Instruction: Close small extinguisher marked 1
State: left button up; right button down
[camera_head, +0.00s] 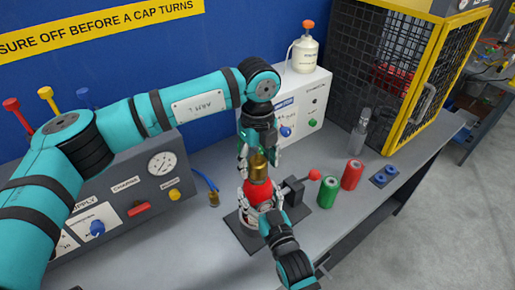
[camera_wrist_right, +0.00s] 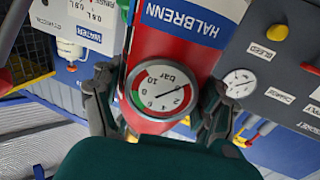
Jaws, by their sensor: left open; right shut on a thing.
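A red extinguisher (camera_head: 258,190) with a brass cap (camera_head: 258,166) on top stands upright at a dark clamp stand (camera_head: 240,234) on the bench. In the right wrist view the red extinguisher body (camera_wrist_right: 180,52) bears a blue HALBRENN label and a round pressure gauge (camera_wrist_right: 161,92). No number 1 shows. My right gripper (camera_head: 262,204) is shut around the extinguisher body; its fingers flank it in the right wrist view (camera_wrist_right: 160,110). My left gripper (camera_head: 259,152) is open, pointing down, with its fingers at the brass cap. I cannot tell whether they touch it.
A green cylinder (camera_head: 328,192) and a red cylinder (camera_head: 351,175) stand right of the clamp's red-knobbed lever (camera_head: 314,174). A blue-ringed block (camera_head: 384,176) lies farther right. Behind are a white box (camera_head: 310,95) with a white bottle (camera_head: 305,53) and a yellow-framed cage (camera_head: 425,75). A grey gauge panel (camera_head: 150,190) is left.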

pick_arm(q)
jog(key=shift+f, duration=0.9)
jog(key=shift+c, duration=0.2)
jog(key=c, duration=1.2)
jog(key=shift+o, duration=0.2)
jog(key=m, duration=0.6)
jog(key=shift+m, duration=0.3)
jog(key=m, duration=1.6)
jog(key=shift+m, duration=0.3)
jog(key=m, duration=0.4)
jog(key=shift+m, duration=0.3)
jog(key=o, duration=1.3)
